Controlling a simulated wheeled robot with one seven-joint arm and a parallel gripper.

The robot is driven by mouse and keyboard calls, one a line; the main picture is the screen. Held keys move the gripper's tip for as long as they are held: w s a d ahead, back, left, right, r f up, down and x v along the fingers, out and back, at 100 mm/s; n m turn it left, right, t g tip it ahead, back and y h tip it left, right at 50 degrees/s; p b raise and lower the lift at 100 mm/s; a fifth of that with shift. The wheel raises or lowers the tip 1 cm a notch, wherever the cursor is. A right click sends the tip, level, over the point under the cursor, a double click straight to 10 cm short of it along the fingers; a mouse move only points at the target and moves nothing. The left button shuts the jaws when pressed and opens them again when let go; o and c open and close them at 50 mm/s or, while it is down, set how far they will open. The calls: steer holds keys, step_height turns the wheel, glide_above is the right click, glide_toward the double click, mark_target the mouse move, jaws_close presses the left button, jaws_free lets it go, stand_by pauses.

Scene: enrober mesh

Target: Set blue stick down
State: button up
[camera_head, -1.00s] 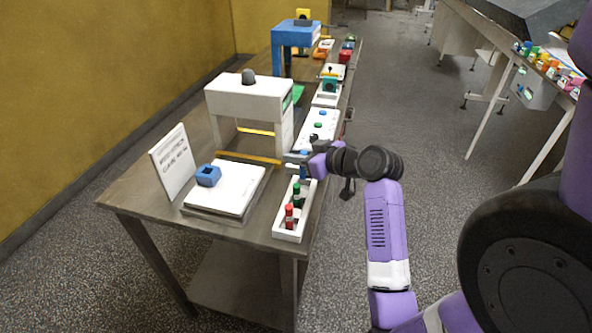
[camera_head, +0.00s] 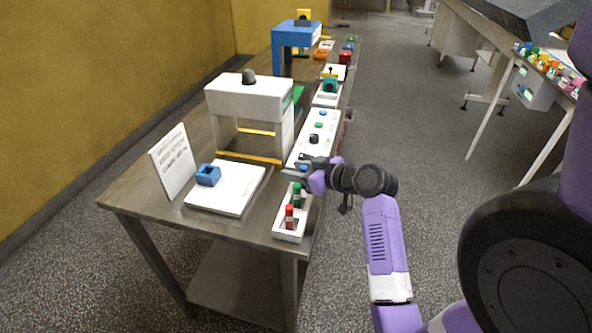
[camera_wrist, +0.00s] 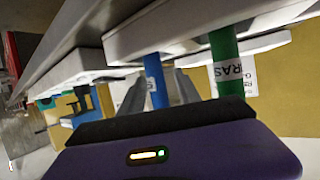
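The blue stick (camera_wrist: 155,80) stands between the two fingers of my gripper (camera_wrist: 160,82) in the wrist view, which looks upside down. One end of the stick meets the white tray (camera_wrist: 185,22). My fingers are spread, with a visible gap between the stick and the right finger, so the gripper looks open around it. In the head view, my gripper (camera_head: 304,168) is low over the far end of the tray (camera_head: 290,236) and hides most of the stick there.
A red stick (camera_head: 289,215) stands in the tray's near end. A white arch (camera_head: 250,97) and a button panel (camera_head: 305,150) stand behind. The aisle right of the table is clear.

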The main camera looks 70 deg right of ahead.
steer(key=shift+r, duration=0.2)
steer(key=v, duration=1.2)
steer(key=shift+d+r, duration=0.1)
stand_by(0.3)
